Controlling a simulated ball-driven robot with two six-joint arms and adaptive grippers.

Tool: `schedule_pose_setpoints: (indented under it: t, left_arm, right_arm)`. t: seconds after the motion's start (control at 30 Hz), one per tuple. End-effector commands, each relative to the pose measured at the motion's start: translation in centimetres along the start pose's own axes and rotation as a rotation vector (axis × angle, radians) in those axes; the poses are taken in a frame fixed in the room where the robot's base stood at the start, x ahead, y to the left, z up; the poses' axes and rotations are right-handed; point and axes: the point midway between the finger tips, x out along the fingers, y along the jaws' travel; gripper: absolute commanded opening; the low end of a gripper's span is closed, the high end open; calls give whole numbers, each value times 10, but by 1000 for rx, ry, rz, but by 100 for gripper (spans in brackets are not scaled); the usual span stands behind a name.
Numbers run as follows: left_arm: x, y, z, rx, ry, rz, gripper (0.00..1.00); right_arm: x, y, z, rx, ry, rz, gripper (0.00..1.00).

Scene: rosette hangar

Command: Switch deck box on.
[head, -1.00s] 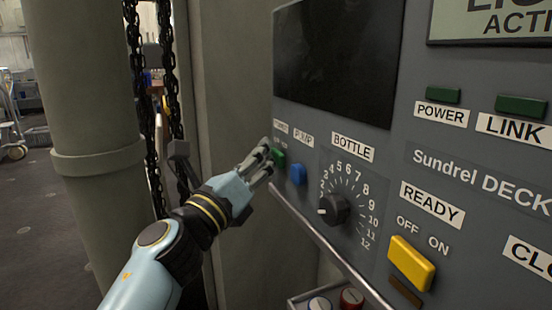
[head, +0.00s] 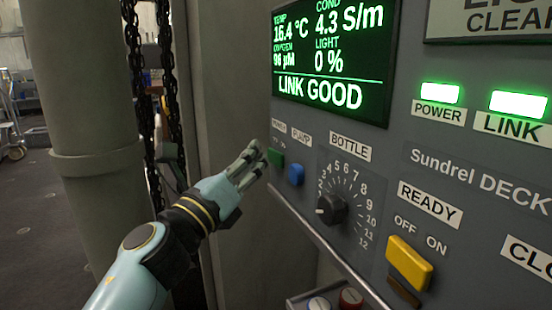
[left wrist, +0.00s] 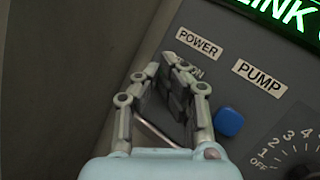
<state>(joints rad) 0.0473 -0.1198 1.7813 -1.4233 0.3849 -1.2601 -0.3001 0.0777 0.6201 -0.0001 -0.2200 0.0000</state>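The deck box (head: 395,150) is a grey panel on the right of the head view. Its screen (head: 330,72) is lit green and reads LINK GOOD. Its POWER lamp (head: 440,93) and LINK lamp (head: 518,104) glow bright green. The green power switch (head: 275,158) is at the panel's left edge; my fingers hide it in the left wrist view, under the POWER label (left wrist: 199,43). My left gripper (head: 256,158) is empty, its fingertips together, just left of the green switch and seemingly clear of it. My right gripper is out of view.
A blue pump switch (head: 296,175), a bottle dial (head: 332,209) and a yellow switch (head: 410,263) are on the panel. A rail (head: 325,243) runs along its lower edge. A thick column (head: 95,130) and chains (head: 137,75) stand at the left.

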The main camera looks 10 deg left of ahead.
Motion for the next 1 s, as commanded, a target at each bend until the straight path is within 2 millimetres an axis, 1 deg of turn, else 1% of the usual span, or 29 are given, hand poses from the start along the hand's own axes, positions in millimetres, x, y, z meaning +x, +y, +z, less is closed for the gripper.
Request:
schedule_pose_setpoints:
  t: [0.4,0.6,0.9,0.97,1.0]
  left_arm:
    - [-27,20,18,3,1,0,0]
    - [-34,25,25,0,0,1,0]
    - [-35,25,25,0,1,1,0]
    - [-39,27,20,-4,10,7,0]
    - [-45,30,13,-8,25,16,0]
  right_arm:
    - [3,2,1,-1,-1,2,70]
    - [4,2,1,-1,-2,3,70]
    - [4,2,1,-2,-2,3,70]
    - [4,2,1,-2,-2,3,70]
    - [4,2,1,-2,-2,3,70]
